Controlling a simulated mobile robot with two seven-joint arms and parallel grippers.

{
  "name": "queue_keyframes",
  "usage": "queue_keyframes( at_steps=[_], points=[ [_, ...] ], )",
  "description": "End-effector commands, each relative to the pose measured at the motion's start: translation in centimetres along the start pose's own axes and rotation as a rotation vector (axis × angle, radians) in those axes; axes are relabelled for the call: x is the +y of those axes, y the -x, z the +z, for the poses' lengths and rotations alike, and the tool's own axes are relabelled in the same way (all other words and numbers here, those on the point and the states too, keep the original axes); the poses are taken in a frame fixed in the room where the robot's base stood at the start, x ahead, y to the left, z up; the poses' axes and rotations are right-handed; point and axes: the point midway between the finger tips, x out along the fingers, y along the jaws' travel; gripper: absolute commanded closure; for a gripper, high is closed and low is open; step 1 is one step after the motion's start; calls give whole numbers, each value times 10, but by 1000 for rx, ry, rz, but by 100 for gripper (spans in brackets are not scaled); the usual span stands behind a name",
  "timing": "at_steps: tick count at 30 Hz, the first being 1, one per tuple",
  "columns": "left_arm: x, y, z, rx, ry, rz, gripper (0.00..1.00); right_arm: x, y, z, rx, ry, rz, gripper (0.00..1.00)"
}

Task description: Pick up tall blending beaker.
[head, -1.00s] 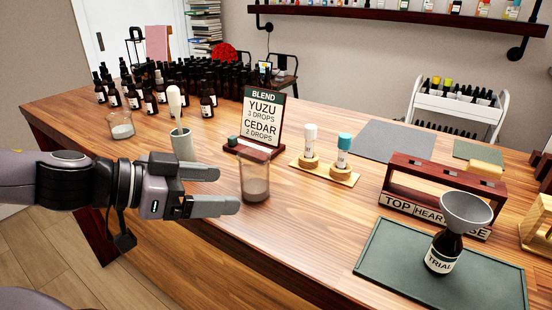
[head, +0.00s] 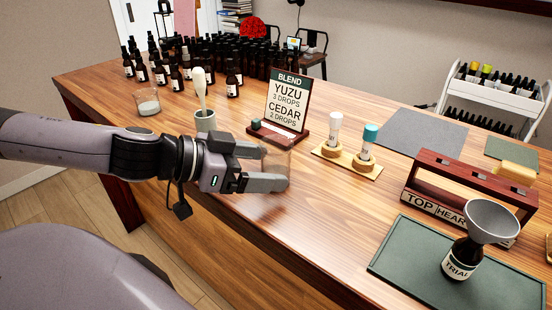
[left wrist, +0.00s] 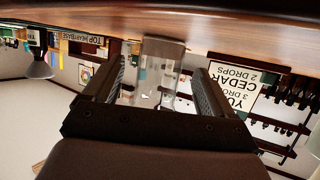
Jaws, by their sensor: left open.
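The tall blending beaker (head: 277,160) is clear glass and stands upright near the table's front edge, in front of the blend sign. My left gripper (head: 272,168) is open around it, and its near finger hides the lower part of the glass in the head view. In the left wrist view, which is upside down, the beaker (left wrist: 158,75) shows between the two open fingers (left wrist: 155,88), with a gap on each side. My right gripper is not in view.
The blend sign (head: 286,100) stands just behind the beaker. A grey-green cup (head: 205,122) with a pale tool stands to the left. A wooden stand (head: 346,164) with two vials is to the right. A green tray (head: 410,250) holds a bottle (head: 462,258) with a funnel.

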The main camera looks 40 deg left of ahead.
Motion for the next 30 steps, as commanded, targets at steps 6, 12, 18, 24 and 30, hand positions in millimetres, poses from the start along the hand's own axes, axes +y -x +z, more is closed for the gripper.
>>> queue_keyframes(
  at_steps=[6, 12, 18, 24, 30],
  points=[
    [1, -11, -5, 1, 6, 3, 15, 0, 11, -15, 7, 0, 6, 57],
    [-1, -23, -6, 6, 5, -3, 15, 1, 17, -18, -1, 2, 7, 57],
    [0, -33, -3, 2, 2, -2, 15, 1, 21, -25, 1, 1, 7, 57],
    [1, -36, -2, -1, 0, -1, 15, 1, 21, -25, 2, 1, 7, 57],
    [1, -35, -2, -1, 0, -1, 38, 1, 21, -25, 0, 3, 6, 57]
  ],
)
